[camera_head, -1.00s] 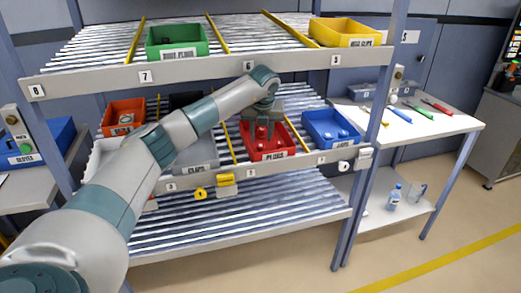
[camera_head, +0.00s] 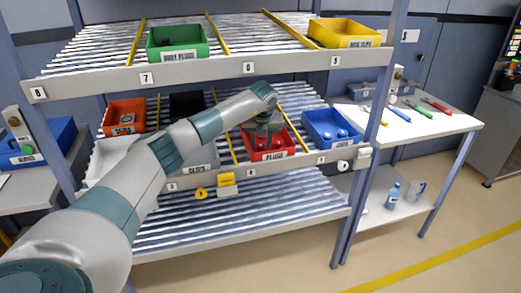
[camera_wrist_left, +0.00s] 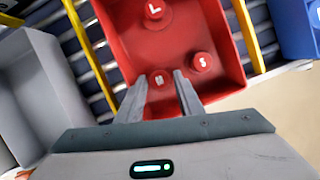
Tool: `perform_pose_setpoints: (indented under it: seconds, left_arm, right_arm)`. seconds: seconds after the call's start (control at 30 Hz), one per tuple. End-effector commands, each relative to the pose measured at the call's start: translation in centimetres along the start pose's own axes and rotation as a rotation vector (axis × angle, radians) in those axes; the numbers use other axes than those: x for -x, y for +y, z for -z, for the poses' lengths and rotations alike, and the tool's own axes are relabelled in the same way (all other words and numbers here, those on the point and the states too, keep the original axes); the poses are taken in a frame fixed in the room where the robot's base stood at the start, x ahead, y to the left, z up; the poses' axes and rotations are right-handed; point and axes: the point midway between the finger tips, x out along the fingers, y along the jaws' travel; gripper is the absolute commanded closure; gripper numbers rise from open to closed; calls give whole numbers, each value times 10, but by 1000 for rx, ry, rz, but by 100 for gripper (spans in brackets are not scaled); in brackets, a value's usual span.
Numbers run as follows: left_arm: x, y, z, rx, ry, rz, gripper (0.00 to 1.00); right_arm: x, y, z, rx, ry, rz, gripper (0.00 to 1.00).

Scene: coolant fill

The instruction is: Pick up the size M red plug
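The red bin (camera_head: 268,155), labelled for plugs, sits on the middle shelf. In the left wrist view, the red bin (camera_wrist_left: 232,62) holds three red plugs lettered on top. The M plug (camera_wrist_left: 160,79) is nearest my left gripper (camera_wrist_left: 160,77), the S plug (camera_wrist_left: 201,61) is to its right, and the L plug (camera_wrist_left: 155,10) is farther up. My left gripper is open, with its fingertips on either side of the M plug; contact cannot be told. In the head view, my left gripper (camera_head: 264,138) reaches down into the bin and hides the plugs. My right gripper is not in view.
A blue bin (camera_head: 331,127) with blue caps stands right of the red bin, and a grey bin (camera_wrist_left: 40,95) stands left of it. Yellow dividers (camera_wrist_left: 246,35) run beside the red bin. The upper shelf front (camera_head: 200,72) lies above the middle shelf.

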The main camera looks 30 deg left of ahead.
Motion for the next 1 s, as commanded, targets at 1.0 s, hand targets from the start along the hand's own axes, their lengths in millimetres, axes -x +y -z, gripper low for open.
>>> perform_pose_setpoints:
  seconds: [1.0]
  left_arm:
    - [13, 0, -6, 1, -3, 1, 98]
  right_arm:
    - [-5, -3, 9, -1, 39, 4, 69]
